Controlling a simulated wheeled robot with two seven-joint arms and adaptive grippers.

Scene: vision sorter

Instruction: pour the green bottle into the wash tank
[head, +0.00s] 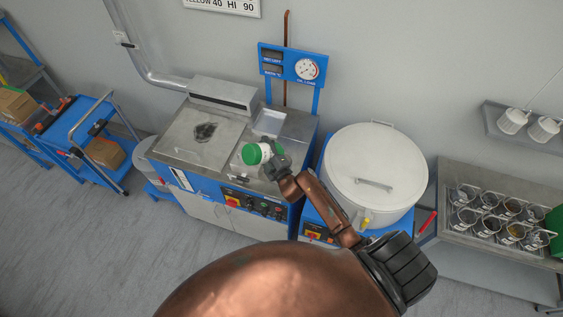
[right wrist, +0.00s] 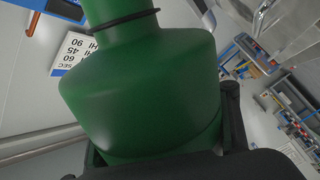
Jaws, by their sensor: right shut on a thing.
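The green bottle (head: 252,155) is held in my right gripper (head: 277,165) in the head view, with a white band around it. It looks tipped well over, above the front of a steel-topped machine (head: 203,165). In the right wrist view the bottle (right wrist: 145,90) fills the middle, its narrower neck toward the top edge and a dark ring around the neck. The gripper is shut on its body. The bottle's mouth is hidden. No label names the wash tank; the steel machine has a small open basin (head: 270,122) and a dark patch in its top. My left gripper is not in view.
A large round vessel with a closed white lid (head: 350,155) stands right of the machine. A blue gauge panel (head: 292,63) rises behind. A rack of metal cups (head: 490,235) is at right, a blue cart (head: 85,125) at left. The floor at lower left is clear.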

